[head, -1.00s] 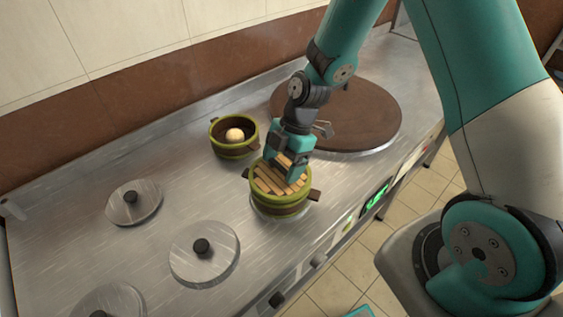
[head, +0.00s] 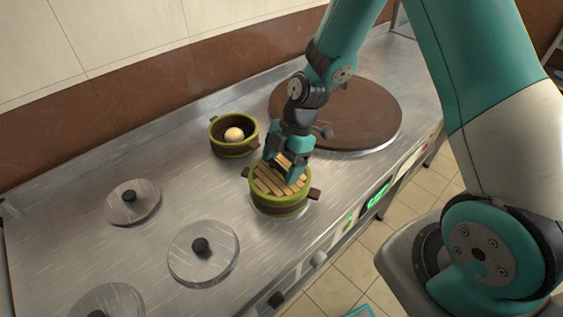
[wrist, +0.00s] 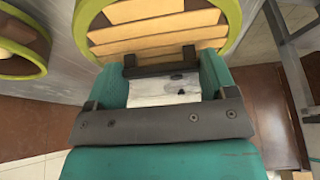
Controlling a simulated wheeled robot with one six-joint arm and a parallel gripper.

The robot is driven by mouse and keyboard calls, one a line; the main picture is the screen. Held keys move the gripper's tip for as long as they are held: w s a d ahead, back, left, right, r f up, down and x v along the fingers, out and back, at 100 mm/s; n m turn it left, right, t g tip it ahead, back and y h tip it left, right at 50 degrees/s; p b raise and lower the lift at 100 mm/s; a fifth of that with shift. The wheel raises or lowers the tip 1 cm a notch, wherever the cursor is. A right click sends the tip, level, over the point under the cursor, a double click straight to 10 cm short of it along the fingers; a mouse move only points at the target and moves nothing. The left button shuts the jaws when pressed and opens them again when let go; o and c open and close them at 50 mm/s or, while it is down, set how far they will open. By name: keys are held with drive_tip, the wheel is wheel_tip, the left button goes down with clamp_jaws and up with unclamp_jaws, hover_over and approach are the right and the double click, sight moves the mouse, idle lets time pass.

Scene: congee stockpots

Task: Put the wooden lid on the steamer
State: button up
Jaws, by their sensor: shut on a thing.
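The wooden lid (head: 270,184) is a round of pale slats, seen inside the green rim of the steamer (head: 279,207) at the stove's front edge. The steamer has dark side handles. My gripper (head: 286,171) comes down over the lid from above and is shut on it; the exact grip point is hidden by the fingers. In the wrist view, the slats (wrist: 150,37) and curved green rim (wrist: 231,28) lie just beyond my teal fingers (wrist: 165,80). Whether the lid is fully seated cannot be told.
An open green-rimmed basket (head: 233,148) holding a pale bun (head: 234,134) stands behind and left. A large round brown cover (head: 365,112) lies behind right. Several metal lids with black knobs, including one (head: 204,254), lie at left. Bare steel lies between them.

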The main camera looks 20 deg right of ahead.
drive_tip(key=shift+f, duration=0.25)
drive_tip(key=o, duration=0.6)
drive_tip(key=shift+o, duration=0.2)
drive_tip(key=shift+r, duration=0.1)
drive_tip(key=p+v, duration=0.7)
drive_tip(key=v, duration=0.4)
drive_tip(key=s+a+r+m, duration=0.3)
drive_tip(key=s+r, duration=0.1)
drive_tip(key=r, duration=0.3)
drive_tip(key=s+a+r+m, duration=0.4)
drive_tip(key=r, duration=0.3)
drive_tip(key=s+a+r+m, duration=0.1)
drive_tip(key=s+r+m, duration=0.2)
drive_tip(key=s, duration=0.3)
drive_tip(key=s+a+r+m+t, duration=0.1)
drive_tip(key=s+r+m, duration=0.2)
drive_tip(key=s+m, duration=0.1)
drive_tip(key=shift+s, duration=0.9)
